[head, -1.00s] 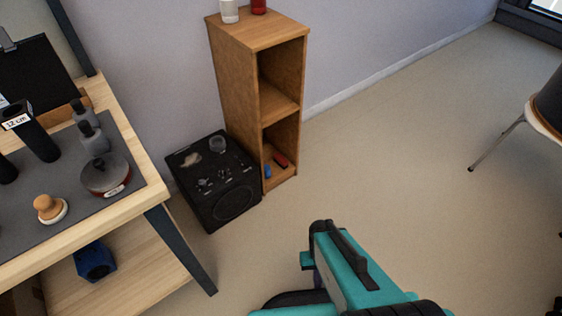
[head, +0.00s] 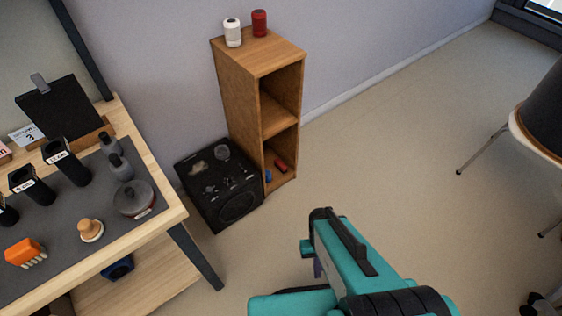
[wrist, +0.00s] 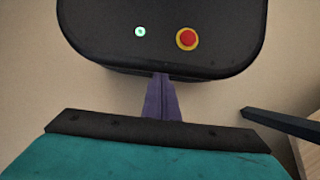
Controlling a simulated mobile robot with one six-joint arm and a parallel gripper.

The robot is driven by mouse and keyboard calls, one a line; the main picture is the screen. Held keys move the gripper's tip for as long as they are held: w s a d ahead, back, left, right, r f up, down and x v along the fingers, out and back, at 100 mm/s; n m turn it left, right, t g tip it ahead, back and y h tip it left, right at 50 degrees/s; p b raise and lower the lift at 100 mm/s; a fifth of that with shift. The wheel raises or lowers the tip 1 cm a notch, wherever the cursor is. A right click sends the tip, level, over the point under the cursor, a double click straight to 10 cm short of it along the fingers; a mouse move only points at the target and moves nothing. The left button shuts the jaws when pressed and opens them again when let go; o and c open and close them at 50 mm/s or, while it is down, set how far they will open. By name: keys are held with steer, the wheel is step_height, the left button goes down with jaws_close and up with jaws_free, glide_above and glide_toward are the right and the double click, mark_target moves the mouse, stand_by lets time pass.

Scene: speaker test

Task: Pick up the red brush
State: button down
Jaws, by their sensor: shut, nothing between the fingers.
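A small red object (head: 281,165) lies in the lower compartment of the wooden shelf unit (head: 229,98). It is too small to tell for sure whether it is the brush. A small blue object (head: 268,176) lies beside it at the front. My gripper is shut and empty. Its purple fingers (wrist: 161,98) are together in the wrist view, and only a bit of them shows beneath my teal arm in the head view (head: 317,268). It is over the floor, in front of the shelf unit and well apart from it. The wrist view does not show the red object.
A black speaker-like box (head: 222,186) stands left of the shelf unit. A white can (head: 232,33) and a red can (head: 259,23) stand on top. The workbench (head: 175,213) at left holds an orange brush-like item (head: 25,252) and a pot (head: 134,199). Open floor (head: 400,170) lies right.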

steer(key=r+p, duration=0.2)
steer(key=r, duration=0.1)
steer(key=shift+s+d+r, duration=0.1)
steer(key=shift+s+r, duration=0.15)
steer(key=shift+s, duration=0.1)
steer(key=c, duration=1.8)
jaws_free()
steer(key=shift+o, duration=0.2)
